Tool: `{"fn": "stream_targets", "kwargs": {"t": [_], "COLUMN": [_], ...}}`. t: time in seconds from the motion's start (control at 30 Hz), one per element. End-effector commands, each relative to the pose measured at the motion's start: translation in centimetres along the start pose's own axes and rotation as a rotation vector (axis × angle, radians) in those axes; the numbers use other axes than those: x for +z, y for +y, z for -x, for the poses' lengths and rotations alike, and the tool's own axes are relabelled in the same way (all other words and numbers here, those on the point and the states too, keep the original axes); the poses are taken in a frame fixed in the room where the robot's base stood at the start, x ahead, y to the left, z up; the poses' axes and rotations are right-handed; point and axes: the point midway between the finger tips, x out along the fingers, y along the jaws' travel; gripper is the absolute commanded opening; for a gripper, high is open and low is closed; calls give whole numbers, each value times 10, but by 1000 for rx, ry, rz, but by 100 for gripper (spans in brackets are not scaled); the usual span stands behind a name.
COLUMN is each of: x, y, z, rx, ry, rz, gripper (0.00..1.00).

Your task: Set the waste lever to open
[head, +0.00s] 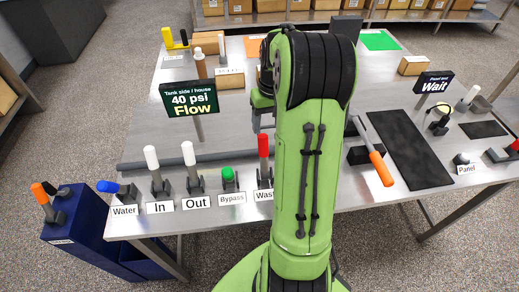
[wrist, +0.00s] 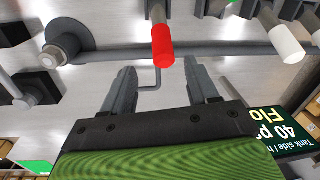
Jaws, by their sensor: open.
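The waste lever (head: 264,151) has a red handle and stands upright at the table's front, behind a partly hidden label (head: 264,195) reading "Was". In the wrist view the red handle (wrist: 163,48) lies just beyond my gripper (wrist: 161,72), roughly centred between the two grey fingers. The fingers are apart with nothing held. I cannot tell whether they touch the handle; it looks clear of both. In the head view my green arm hides most of the gripper.
The green bypass knob (head: 228,174) and white out lever (head: 189,154) stand left of the waste lever. A "40 psi Flow" sign (head: 189,98) rises behind them. A grey pipe (wrist: 220,49) runs behind the levers.

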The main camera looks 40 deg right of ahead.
Motion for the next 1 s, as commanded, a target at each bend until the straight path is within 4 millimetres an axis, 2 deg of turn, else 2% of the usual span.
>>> {"fn": "stream_targets", "kwargs": {"t": [0.03,0.2,0.4,0.53,0.77,0.87,1.0], "x": [1,1,1,0,0,0,0], "y": [-1,-1,-1,-1,-1,-1,-1], "z": [-16,-59,-98,-107,-108,-108,-108], "rx": [-3,-2,-1,-1,0,0,0], "ry": [-6,-5,-4,0,1,1,1], "rz": [2,3,3,3,3,3,3], "gripper": [59,59,59,59,59,47,25]}}
